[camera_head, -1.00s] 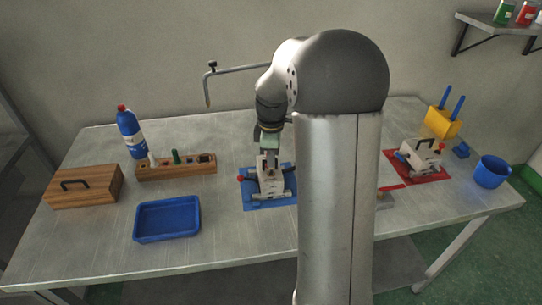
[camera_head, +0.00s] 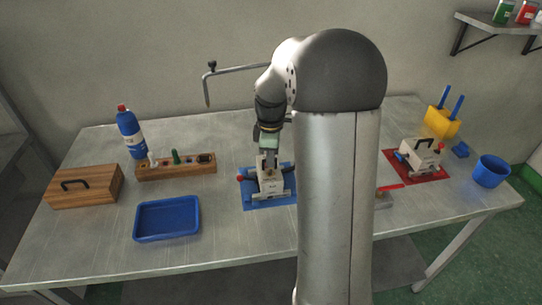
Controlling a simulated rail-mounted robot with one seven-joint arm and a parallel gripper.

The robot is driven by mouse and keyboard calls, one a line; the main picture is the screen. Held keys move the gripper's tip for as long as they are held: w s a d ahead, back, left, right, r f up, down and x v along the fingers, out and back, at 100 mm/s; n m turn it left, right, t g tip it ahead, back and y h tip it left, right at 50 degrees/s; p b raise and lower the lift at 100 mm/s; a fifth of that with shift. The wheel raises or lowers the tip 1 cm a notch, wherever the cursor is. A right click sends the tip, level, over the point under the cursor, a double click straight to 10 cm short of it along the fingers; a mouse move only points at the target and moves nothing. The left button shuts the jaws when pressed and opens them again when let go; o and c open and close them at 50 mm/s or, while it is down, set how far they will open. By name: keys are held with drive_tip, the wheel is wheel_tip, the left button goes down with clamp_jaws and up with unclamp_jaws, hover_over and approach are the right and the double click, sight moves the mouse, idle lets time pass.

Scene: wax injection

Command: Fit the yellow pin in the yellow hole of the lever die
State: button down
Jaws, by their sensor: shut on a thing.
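The lever die (camera_head: 268,188) is a pale metal block with a red-tipped lever at its left. It sits on a blue mat (camera_head: 254,203) at the middle of the table. My gripper (camera_head: 268,161) points down directly over the top of this die, its fingers at or very near the upper face. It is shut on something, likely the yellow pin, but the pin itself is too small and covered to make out. The yellow hole cannot be seen either. A second pale die (camera_head: 420,155) with a black handle stands on a red mat (camera_head: 432,178) at the right.
Left of the die are a wooden rack (camera_head: 178,170) with pegs, a blue tray (camera_head: 167,219), a wooden box (camera_head: 84,186) and a blue bottle (camera_head: 130,133). A yellow holder (camera_head: 442,122) and a blue cup (camera_head: 491,171) stand at the right. My column hides the table's centre right.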

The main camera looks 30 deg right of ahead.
drive_tip(key=shift+s+a+f, duration=0.1)
drive_tip(key=shift+a+f, duration=0.2)
drive_tip(key=shift+f, duration=0.35)
idle(0.3)
drive_tip(key=shift+w+r+p, duration=0.15)
drive_tip(key=shift+r+p, duration=0.45)
drive_tip(key=shift+p, duration=0.05)
drive_tip(key=shift+w+r+p, duration=0.15)
drive_tip(key=shift+r+p, duration=0.45)
drive_tip(key=shift+f, duration=0.1)
